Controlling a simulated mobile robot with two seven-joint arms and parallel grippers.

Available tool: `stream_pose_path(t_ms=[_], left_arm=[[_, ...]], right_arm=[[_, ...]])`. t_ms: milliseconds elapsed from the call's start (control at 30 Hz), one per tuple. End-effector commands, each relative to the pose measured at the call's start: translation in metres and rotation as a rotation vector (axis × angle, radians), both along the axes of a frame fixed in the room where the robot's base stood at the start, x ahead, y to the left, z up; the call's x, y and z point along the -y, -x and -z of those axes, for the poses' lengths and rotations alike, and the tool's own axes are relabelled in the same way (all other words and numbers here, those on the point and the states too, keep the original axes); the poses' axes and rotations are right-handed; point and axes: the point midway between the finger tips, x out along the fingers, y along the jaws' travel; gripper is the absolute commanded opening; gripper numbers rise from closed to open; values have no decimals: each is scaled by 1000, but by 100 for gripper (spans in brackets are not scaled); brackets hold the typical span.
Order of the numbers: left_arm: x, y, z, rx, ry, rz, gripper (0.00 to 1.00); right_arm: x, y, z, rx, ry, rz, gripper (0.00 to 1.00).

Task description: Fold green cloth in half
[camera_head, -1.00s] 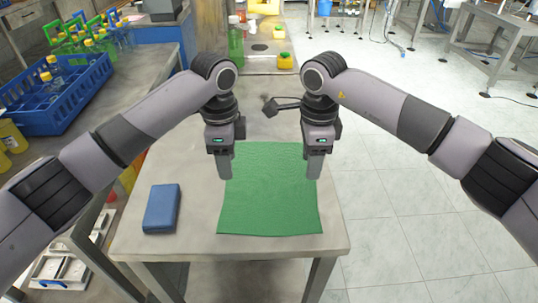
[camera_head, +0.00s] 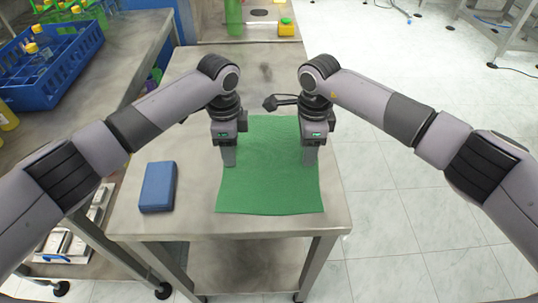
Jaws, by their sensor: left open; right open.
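The green cloth (camera_head: 268,185) lies spread flat and unfolded on a metal table (camera_head: 195,222). Its front edge is near the table's front. My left gripper (camera_head: 229,163) is open and points down over the cloth's left side. My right gripper (camera_head: 311,161) is open and points down over the cloth's right side. Both are empty. I cannot tell whether their fingertips touch the cloth. The arms and grippers hide parts of the cloth's left and right edges.
A folded blue cloth or pad (camera_head: 158,187) lies on the table left of the green cloth. A blue crate (camera_head: 55,62) with yellow-capped bottles stands on the bench at the left. A yellow container (camera_head: 285,27) stands at the back.

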Motion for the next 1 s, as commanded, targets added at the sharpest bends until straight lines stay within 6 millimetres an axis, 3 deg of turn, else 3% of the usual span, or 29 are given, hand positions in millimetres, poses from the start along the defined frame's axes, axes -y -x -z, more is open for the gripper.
stream_pose_path(t_ms=[433,467,767,1000], left_arm=[[0,0,6,0,0,0,49],[0,0,5,0,0,0,47],[0,0,5,0,0,0,0],[0,0,5,-1,0,-1,0]], right_arm=[[0,0,6,0,0,0,49],[0,0,5,0,0,0,47],[0,0,5,-1,0,0,0],[0,0,5,-1,0,1,0]])
